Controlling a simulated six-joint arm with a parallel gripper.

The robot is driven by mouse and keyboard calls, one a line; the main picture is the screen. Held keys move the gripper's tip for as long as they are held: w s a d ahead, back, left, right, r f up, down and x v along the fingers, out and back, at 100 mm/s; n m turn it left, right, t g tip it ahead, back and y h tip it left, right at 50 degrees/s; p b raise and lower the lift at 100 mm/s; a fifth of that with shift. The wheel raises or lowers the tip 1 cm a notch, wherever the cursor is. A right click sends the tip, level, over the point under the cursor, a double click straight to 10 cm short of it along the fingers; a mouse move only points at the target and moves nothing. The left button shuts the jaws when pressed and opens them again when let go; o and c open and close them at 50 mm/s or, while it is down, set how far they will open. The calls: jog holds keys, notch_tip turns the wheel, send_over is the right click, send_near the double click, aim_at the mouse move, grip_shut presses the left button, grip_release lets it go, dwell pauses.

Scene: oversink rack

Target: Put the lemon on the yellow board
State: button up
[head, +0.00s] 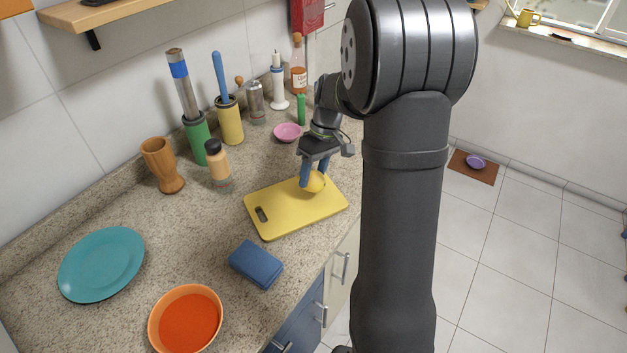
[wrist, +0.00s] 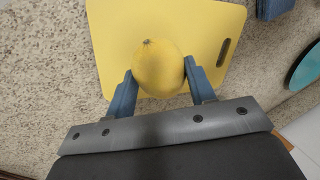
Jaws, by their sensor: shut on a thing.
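The yellow board (head: 285,216) lies flat on the speckled counter, with a handle slot at its left end. It also fills the upper middle of the wrist view (wrist: 215,20). The lemon (head: 316,183) is over the board's far right part. My gripper (head: 313,178) points down there and is shut on the lemon. In the wrist view the lemon (wrist: 158,66) sits between the two blue fingers (wrist: 158,82). I cannot tell whether the lemon touches the board or is just above it.
A blue sponge-like block (head: 256,264), an orange bowl (head: 186,320) and a teal plate (head: 101,264) lie nearer and left. A pink bowl (head: 287,132), a sauce bottle (head: 218,166) and a wooden cup (head: 162,166) stand behind. The board's left half is clear.

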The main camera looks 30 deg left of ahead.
jog(key=shift+f, duration=1.35)
jog(key=shift+f, duration=0.1)
jog(key=o, duration=1)
jog(key=v, duration=1.2)
